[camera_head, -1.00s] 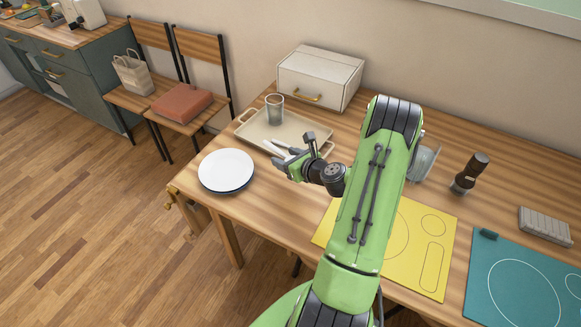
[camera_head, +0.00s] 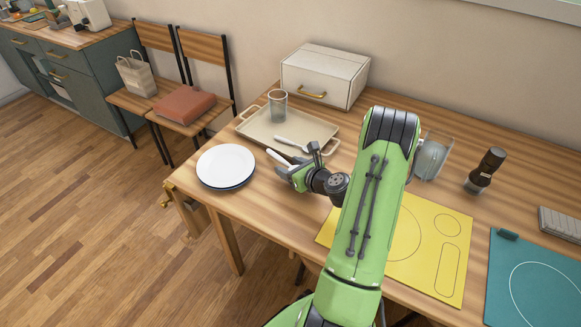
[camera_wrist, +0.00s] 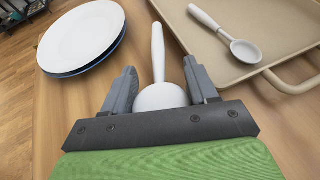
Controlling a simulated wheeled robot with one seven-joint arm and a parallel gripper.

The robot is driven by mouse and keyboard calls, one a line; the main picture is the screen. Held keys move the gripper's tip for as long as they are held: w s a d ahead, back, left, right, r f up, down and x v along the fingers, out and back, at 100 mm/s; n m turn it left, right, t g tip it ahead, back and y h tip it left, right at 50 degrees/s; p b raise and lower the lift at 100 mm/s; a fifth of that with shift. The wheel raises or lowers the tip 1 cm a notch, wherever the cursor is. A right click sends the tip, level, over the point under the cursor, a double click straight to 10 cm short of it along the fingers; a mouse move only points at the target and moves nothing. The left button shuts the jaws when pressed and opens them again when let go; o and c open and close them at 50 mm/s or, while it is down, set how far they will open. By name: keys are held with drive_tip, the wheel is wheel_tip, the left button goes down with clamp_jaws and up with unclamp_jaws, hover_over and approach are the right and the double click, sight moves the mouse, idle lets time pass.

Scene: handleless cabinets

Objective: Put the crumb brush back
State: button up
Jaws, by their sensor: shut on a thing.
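My gripper (camera_head: 295,165) is low over the table's left part, between the plates and the tray. In the wrist view my gripper (camera_wrist: 160,90) has its fingers on either side of the rounded end of a white long-handled utensil (camera_wrist: 159,55). Its handle points away from the gripper; in the head view it shows as a short white handle (camera_head: 278,157). I cannot tell whether this is the crumb brush, since its underside is hidden. A beige tray (camera_head: 258,128) lies just beyond, with a white spoon (camera_head: 292,144) and a clear glass (camera_head: 278,106) on it.
Stacked plates (camera_head: 226,163) stand close to the left of my gripper. A white drawer box (camera_head: 325,76) with a brass handle is shut at the back. A yellow mat (camera_head: 440,255), a dark mill-like item (camera_head: 486,170) and a teal mat (camera_head: 540,290) lie to the right.

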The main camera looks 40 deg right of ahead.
drive_tip(key=shift+f+b, duration=0.45)
drive_tip(key=shift+f, duration=0.15)
drive_tip(key=o, duration=1.2)
drive_tip(key=shift+o, duration=0.2)
drive_tip(key=p+v, duration=0.3)
drive_tip(key=v, duration=1.3)
drive_tip(key=shift+d, duration=0.1)
drive_tip(key=shift+w, duration=0.1)
drive_tip(key=w+a+r+n+g+y+p, duration=0.1)
drive_tip(key=a+r+n+g+y+p, duration=0.25)
drive_tip(key=a+r+n, duration=0.45)
drive_tip(key=w+a+r+n+g+y+p, duration=0.2)
drive_tip(key=a+r+n+g, duration=0.2)
drive_tip(key=a+n, duration=0.8)
drive_tip(key=s+a+r+n+h+p, duration=0.2)
drive_tip(key=s+r+n, duration=0.3)
drive_tip(key=r+n, duration=0.3)
drive_tip(key=s+a+r+n+h+p, duration=0.2)
drive_tip(key=s+a+r+n+p, duration=0.1)
drive_tip(key=s+r+n, duration=0.3)
wheel_tip(320, 180, up, 2)
drive_tip(key=n, duration=0.2)
drive_tip(key=shift+s+a+r+n+h+p, duration=0.25)
drive_tip(key=shift+s+a+n+h+p, duration=0.05)
drive_tip(key=shift+s+h+p, duration=0.1)
